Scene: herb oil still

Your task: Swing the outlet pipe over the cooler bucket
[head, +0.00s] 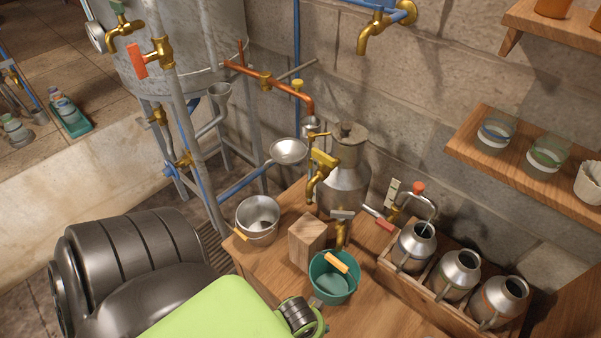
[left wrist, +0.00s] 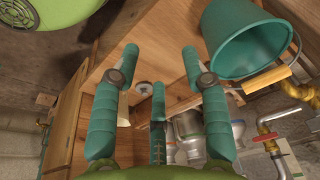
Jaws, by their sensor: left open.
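A copper pipe (head: 285,85) with brass fittings runs right from the big metal still (head: 185,45). It bends down at its right end, over a small metal cup by the neck of a grey metal can (head: 345,180). A teal bucket (head: 334,283) with a wooden handle grip stands on the wooden table; a metal pail (head: 257,217) stands to its left. I cannot tell which is the cooler bucket. In the left wrist view, my left gripper (left wrist: 160,62) is open and empty; the teal bucket (left wrist: 225,42) is to its right, apart. My right gripper is out of view.
A wooden block (head: 307,242) stands between pail and bucket. A rack (head: 410,278) of metal jars is at the right, with a bent metal pipe (head: 424,200) above one. A funnel (head: 288,151) and brass tap (head: 322,168) stick out before the can.

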